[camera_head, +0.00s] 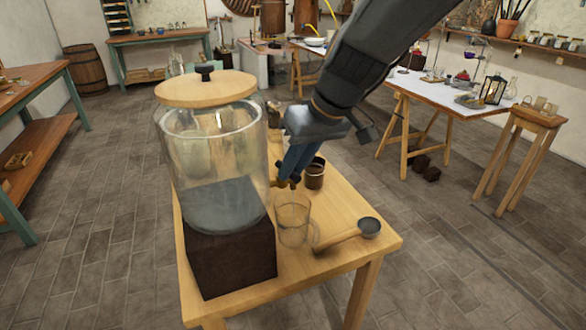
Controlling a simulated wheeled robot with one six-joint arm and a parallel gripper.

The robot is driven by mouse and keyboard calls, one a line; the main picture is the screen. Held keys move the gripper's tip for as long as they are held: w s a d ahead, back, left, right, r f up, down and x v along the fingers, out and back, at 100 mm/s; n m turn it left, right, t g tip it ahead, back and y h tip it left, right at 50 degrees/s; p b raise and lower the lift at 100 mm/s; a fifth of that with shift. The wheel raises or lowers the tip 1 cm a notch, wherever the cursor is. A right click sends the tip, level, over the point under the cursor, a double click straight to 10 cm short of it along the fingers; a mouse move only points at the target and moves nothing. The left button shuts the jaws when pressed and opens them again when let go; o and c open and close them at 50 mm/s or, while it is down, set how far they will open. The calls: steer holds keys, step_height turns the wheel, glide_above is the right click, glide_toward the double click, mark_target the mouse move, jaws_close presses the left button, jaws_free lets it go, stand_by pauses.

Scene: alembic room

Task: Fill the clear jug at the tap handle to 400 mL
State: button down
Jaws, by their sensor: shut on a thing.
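A clear jug (293,222) stands upright on the small wooden table, beside the dark block under a large glass dispenser (215,170). The dispenser has a wooden lid and grey-blue liquid in its lower part. My gripper (285,183) reaches down from the upper right to the dispenser's right side, just above the jug. Its blue fingers are shut on the small brass-coloured tap handle (277,183), which they partly hide. The jug's liquid level and its markings are too small and faint to read.
A dark cup (315,173) stands behind the jug. The table's right edge is near. Open tiled floor lies around the table.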

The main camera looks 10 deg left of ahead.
steer(key=shift+s+a+m+t+p, duration=0.15)
steer(key=shift+m+t+p, duration=0.1)
steer(key=shift+m+p, duration=0.55)
steer(key=shift+s+a+m+t+p, duration=0.15)
steer(key=shift+m+t+p, duration=0.2)
steer(key=shift+p, duration=0.75)
steer(key=shift+w+d+n+g+b, duration=0.2)
steer(key=shift+n+b, duration=0.35)
steer(key=shift+b, duration=0.5)
steer(key=shift+w+d+n+g+b, duration=0.1)
steer(key=shift+n+g+b, duration=0.35)
steer(key=shift+b, duration=0.65)
steer(key=shift+w+d+n+g+b, duration=0.15)
steer(key=shift+n+b, duration=0.5)
steer(key=shift+b, duration=0.4)
steer(key=shift+w+b, duration=0.1)
steer(key=shift+b, duration=0.25)
steer(key=shift+w+d+n+g+b, duration=0.1)
steer(key=shift+n+g+b, duration=0.3)
steer(key=shift+n, duration=0.3)
steer(key=shift+w+n+b, duration=0.1)
steer(key=shift+n+b, duration=0.2)
steer(key=shift+b, duration=0.05)
steer(key=shift+w+d+n+b, duration=0.1)
steer(key=shift+n+b, duration=0.2)
steer(key=shift+n, duration=0.1)
stand_by(1.1)
